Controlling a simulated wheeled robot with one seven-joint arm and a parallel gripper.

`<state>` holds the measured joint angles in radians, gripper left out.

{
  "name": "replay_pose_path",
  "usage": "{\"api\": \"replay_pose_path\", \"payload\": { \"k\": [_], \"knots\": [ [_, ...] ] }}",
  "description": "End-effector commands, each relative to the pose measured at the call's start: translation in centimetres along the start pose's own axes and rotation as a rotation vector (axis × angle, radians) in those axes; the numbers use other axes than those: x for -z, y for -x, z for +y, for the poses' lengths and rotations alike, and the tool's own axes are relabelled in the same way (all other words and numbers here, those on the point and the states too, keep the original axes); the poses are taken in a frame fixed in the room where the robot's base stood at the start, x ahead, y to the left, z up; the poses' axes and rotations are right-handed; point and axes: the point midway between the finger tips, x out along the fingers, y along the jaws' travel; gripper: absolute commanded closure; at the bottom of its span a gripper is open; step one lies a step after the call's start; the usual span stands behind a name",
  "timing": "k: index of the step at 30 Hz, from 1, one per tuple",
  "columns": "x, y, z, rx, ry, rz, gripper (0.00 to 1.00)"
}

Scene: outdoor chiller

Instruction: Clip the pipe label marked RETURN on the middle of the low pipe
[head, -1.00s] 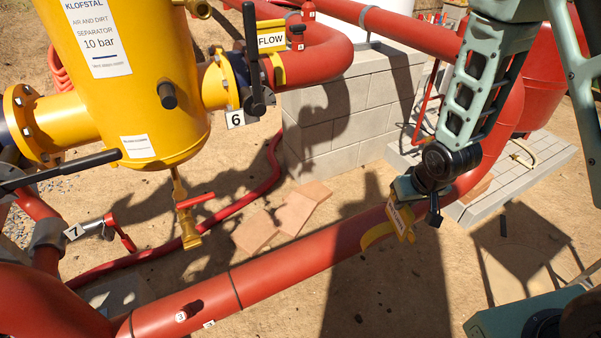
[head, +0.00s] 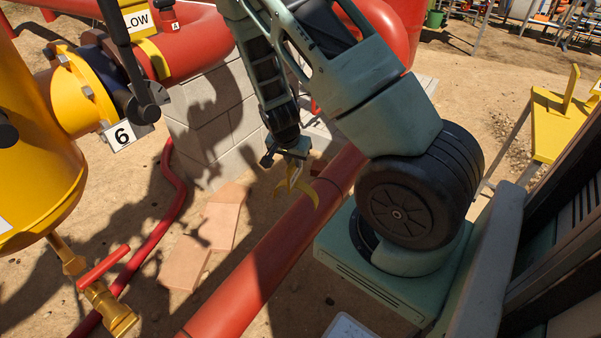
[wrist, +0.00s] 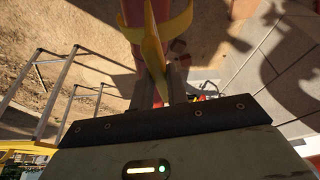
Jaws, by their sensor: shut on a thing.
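My gripper (head: 288,158) is shut on a yellow pipe label (head: 304,190), whose curved clip arms hang below the fingers. In the wrist view the yellow clip (wrist: 152,48) stands between the fingers (wrist: 160,88), its curved arms spread across the red pipe behind. The label's lettering cannot be read now. The low pipe (head: 262,262) is a thick red tube running diagonally from the bottom left up to the right, partly hidden by my arm. The label overlaps the pipe's upper edge in the head view; I cannot tell whether they touch.
The yellow separator (head: 40,165) with a brass drain valve (head: 108,305) stands at left. A FLOW label (head: 138,20) is on the upper pipe. A grey block wall (head: 212,120) and tan slabs (head: 208,240) lie behind the low pipe. A yellow stand (head: 555,125) is at right.

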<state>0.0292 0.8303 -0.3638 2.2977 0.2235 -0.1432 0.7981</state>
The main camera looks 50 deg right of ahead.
Motion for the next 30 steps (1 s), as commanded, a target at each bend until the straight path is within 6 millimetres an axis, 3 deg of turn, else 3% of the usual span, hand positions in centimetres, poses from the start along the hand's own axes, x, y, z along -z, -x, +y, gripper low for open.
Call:
{"api": "replay_pose_path", "payload": {
  "k": [1,5,22,30],
  "knots": [
    [0.5,-1.5,0.7,-0.025,-0.070,0.002,1.00],
    [1.4,-2.5,1.8,-0.066,-0.182,0.001,1.00],
    [0.9,-2.1,1.9,-0.074,-0.201,0.000,1.00],
    [-0.3,-5.5,1.9,-0.074,-0.202,0.001,1.00]
  ]
}}
